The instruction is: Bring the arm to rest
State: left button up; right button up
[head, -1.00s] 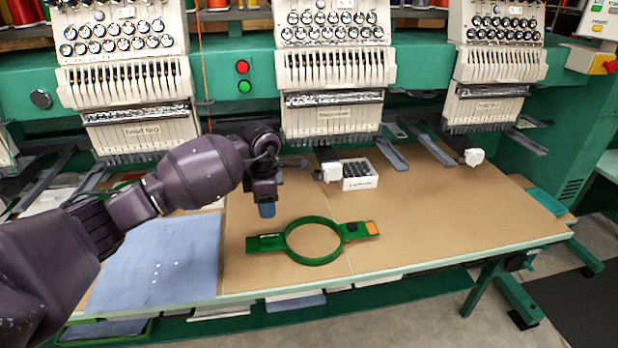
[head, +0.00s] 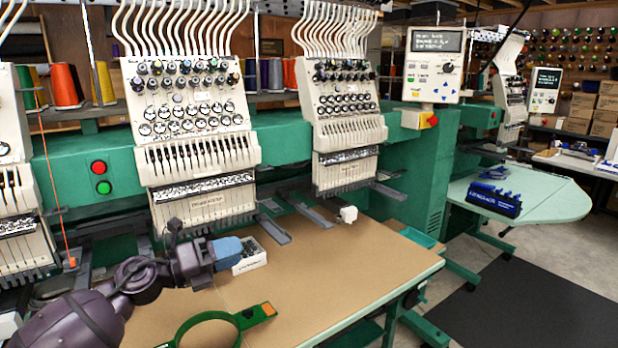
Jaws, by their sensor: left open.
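My left arm comes in from the lower left. Its gripper (head: 228,250) has blue-grey fingertips and points to the right above the tan table (head: 345,262). I see it from the side; it is open, and I see nothing held in it. The tips overlap the left side of a small white box with dark contents (head: 250,262); I cannot tell whether they touch it. A green embroidery hoop (head: 256,315) lies flat on the table in front of the gripper, apart from it and cut off by the bottom edge. My right gripper is out of view.
White embroidery heads (head: 200,150) on a green machine rise behind the table. A small white block (head: 348,214) stands toward the back. The table's right part is clear. A pale green side table (head: 540,196) holds a blue rack (head: 494,199). A dark mat (head: 530,300) lies on the floor.

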pick_arm(q)
jog(key=s+a+f+n+t+y, duration=0.45)
jog(key=f+n+y, duration=0.35)
jog(key=n, duration=0.6)
jog(key=s+a+f+n+t+y, duration=0.3)
jog(key=s+a+f+n+y, duration=0.2)
jog(key=f+n, duration=0.75)
jog(key=s+a+f+n+g+y, duration=0.1)
jog(key=s+f+n+g, duration=0.1)
jog(key=s+f+n, duration=0.2)
jog(key=s+a+f+n+g+y, duration=0.1)
jog(key=s+f+n, duration=0.4)
jog(key=s, duration=1.3)
notch_tip(320, 180, down, 5)
jog(key=shift+a+r+g+y, duration=0.1)
jog(key=shift+a+g+y, duration=0.2)
jog(key=shift+g+y, duration=0.6)
jog(key=shift+s+n+g+h, duration=0.1)
jog(key=shift+n+g+h, duration=0.15)
jog(key=shift+h, duration=0.05)
